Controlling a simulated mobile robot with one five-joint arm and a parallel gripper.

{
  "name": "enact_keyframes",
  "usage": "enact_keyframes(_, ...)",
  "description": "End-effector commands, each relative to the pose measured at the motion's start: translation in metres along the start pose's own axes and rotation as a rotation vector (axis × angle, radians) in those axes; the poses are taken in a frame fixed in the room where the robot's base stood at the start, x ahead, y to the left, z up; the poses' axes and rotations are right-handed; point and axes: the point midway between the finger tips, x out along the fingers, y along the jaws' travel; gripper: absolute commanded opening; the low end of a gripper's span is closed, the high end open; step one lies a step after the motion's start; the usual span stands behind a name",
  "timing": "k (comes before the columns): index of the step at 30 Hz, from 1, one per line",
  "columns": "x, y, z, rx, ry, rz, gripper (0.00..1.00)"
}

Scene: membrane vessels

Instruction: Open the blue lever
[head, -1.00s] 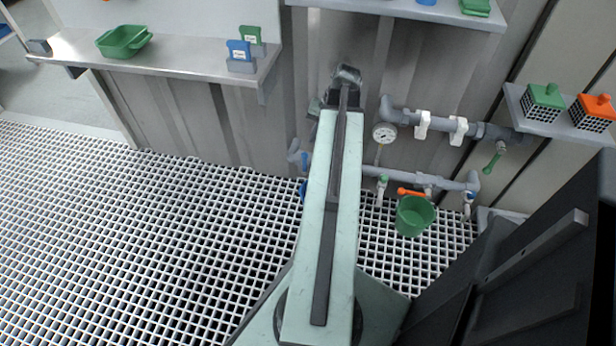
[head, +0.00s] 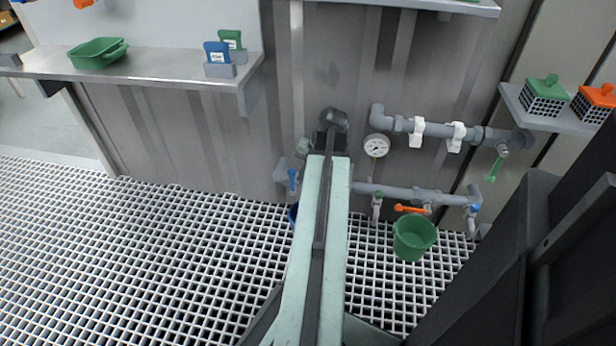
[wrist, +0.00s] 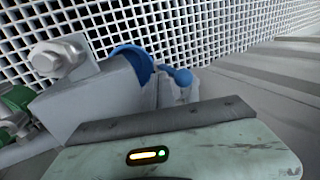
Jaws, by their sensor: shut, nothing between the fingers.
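The blue lever (head: 292,180) hangs on a valve at the left end of the lower grey pipe (head: 400,192), left of my arm in the head view. It also shows in the wrist view (wrist: 180,75), beyond the pale green housing, with its round end pointing right. My gripper (head: 304,147) is at the far end of my arm, slightly above the blue lever in the picture and apart from it. It is shut and empty; its fingers are mostly hidden in the head view. A second, small blue handle (head: 475,208) is at the pipe's right end.
A blue bucket (wrist: 133,62) is beside the blue lever. A gauge (head: 376,146) and upper pipe (head: 440,130) are right of my arm. Shelves are above; open grating (head: 130,260) lies left.

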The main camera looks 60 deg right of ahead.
Motion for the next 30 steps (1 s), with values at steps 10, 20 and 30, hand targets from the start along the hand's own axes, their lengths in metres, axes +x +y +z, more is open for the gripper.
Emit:
enact_keyframes(10, 0.0124, 0.0, -0.0002, 0.0, 0.001, 0.0, 0.0)
enact_keyframes(20, 0.0109, -0.0015, -0.0013, 0.005, 0.001, 0.037, 0.0)
enact_keyframes(30, 0.0119, -0.0046, -0.0015, 0.006, 0.0, 0.079, 0.0)
